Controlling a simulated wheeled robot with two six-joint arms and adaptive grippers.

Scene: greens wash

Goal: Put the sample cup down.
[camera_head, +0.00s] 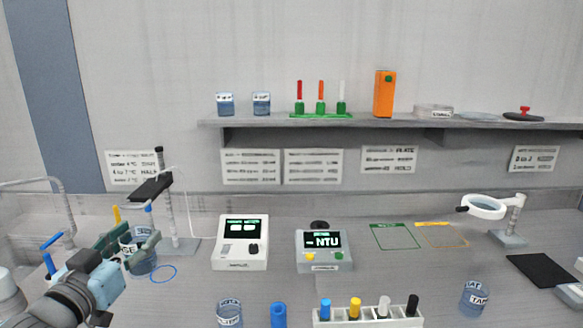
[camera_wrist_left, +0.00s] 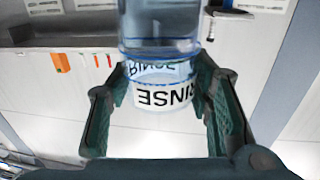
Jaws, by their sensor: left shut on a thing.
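My left gripper (camera_head: 131,246) is at the left of the bench, its green fingers shut around a clear cup (camera_head: 142,262) with bluish contents. The wrist view shows the same cup (camera_wrist_left: 160,45) between the fingers (camera_wrist_left: 162,115), its white label reading RINSE upside down. The cup looks about upright beside the probe stand (camera_head: 184,242). A blue ring outline (camera_head: 163,274) lies on the bench just right of the cup. I cannot tell whether the cup's base touches the bench. My right gripper is not in view.
Labelled cups stand at the front middle (camera_head: 229,315) and front right (camera_head: 474,299). A rack (camera_head: 368,318) of capped vials is at the front. Two meters (camera_head: 240,243) (camera_head: 324,249) stand mid-bench. Green (camera_head: 397,237) and yellow (camera_head: 441,235) outlines mark clear bench. A magnifier (camera_head: 484,207) is at right.

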